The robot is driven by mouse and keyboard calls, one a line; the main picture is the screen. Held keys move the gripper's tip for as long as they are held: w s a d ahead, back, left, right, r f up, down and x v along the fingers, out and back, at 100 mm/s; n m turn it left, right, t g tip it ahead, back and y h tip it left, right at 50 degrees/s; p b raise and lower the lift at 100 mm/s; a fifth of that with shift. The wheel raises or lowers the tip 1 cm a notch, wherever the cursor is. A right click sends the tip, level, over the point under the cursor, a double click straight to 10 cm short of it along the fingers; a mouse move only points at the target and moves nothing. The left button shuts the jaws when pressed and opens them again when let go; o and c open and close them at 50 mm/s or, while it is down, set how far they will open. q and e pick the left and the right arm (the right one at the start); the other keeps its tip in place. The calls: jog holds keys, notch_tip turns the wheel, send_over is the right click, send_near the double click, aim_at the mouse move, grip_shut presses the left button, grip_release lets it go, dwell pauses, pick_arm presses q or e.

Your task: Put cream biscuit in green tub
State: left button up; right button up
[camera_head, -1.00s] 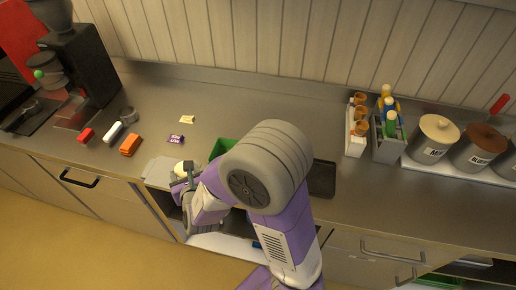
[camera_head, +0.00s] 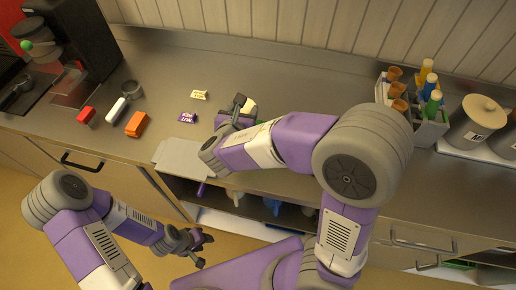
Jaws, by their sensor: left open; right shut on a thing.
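My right gripper (camera_head: 240,108) is over the counter in the head view, at the end of the arm that comes in from the right. It is shut on a small cream-coloured thing (camera_head: 249,105), seemingly the cream biscuit, partly covered by the fingers. The green tub is almost wholly hidden behind my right gripper and forearm, so I cannot tell whether the biscuit is over it or inside it. My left gripper (camera_head: 199,246) is open and empty, low in front of the counter and below its edge.
A cream label card (camera_head: 199,95) and a purple one (camera_head: 187,118) lie left of my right gripper. Red (camera_head: 86,115), white (camera_head: 116,111) and orange (camera_head: 136,124) items stand further left. A grey plate (camera_head: 179,157) lies at the front edge. A holder of cones and bottles (camera_head: 430,125) stands right.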

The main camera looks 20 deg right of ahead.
jog(key=shift+s+a+f, duration=0.1)
jog(key=shift+s+a, duration=0.1)
jog(key=shift+a, duration=0.25)
jog(key=shift+m+h, duration=0.3)
jog(key=f+b, duration=0.2)
jog(key=f, duration=0.3)
jog(key=f+b, duration=0.2)
jog(key=f, duration=0.3)
jog(key=shift+s+a, duration=0.15)
jog(key=shift+a, duration=0.05)
jog(key=shift+r, duration=0.15)
jog(key=shift+f+b, duration=0.65)
jog(key=o, duration=1)
jog(key=shift+o, duration=0.2)
jog(key=shift+r, duration=0.1)
